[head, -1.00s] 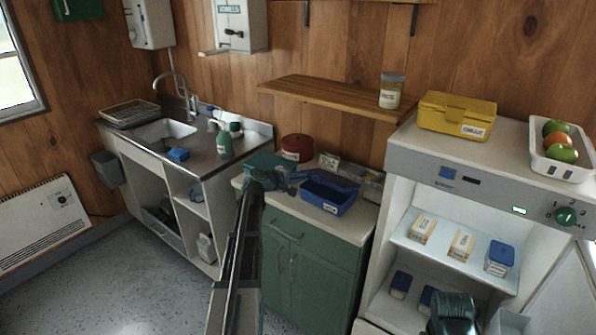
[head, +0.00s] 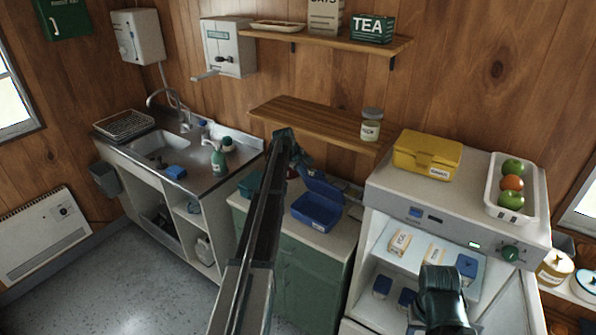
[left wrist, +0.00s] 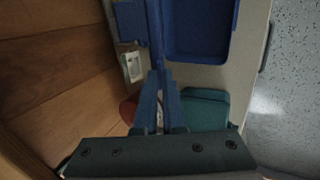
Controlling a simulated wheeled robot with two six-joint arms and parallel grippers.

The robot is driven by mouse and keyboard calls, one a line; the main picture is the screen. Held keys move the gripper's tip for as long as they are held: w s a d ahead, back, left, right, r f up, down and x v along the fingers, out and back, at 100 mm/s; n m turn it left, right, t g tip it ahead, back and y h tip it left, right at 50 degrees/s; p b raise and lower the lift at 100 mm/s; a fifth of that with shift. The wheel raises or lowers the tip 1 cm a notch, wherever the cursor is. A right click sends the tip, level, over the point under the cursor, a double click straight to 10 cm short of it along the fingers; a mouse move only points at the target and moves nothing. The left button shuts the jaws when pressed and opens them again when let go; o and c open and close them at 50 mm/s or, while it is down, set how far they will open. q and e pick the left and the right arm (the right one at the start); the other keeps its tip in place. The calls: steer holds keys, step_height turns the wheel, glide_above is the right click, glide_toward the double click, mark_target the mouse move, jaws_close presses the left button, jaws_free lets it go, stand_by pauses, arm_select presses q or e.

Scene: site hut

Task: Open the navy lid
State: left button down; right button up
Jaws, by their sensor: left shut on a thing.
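The navy box (head: 316,214) stands on the counter above the green cabinet. Its navy lid (head: 322,187) is raised and tilts up at the back, so the open inside shows. In the left wrist view the lid shows nearly edge-on (left wrist: 153,30), beside the open box (left wrist: 198,38). My left gripper (head: 297,157) is above the box at the lid's upper edge. Its fingers (left wrist: 157,85) are shut on the lid. A dark part of my right arm (head: 440,292) shows before the fridge; its fingers cannot be made out.
A wooden shelf (head: 310,120) with a jar (head: 371,125) hangs just behind my left gripper. A teal box (left wrist: 205,110) stands close beside the navy box. The white fridge (head: 380,200) to the right carries a yellow box (head: 427,153) and a fruit tray (head: 492,205).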

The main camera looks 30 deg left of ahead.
arm_select(q)
steer(key=w, duration=0.2)
steer(key=w+r, duration=0.1)
steer(key=shift+w+d+r+p, duration=0.1)
steer(key=shift+w+d+p, duration=0.1)
steer(key=shift+w+p, duration=0.2)
steer(key=shift+w, duration=0.2)
steer(key=shift+s, duration=0.1)
stand_by(0.7)
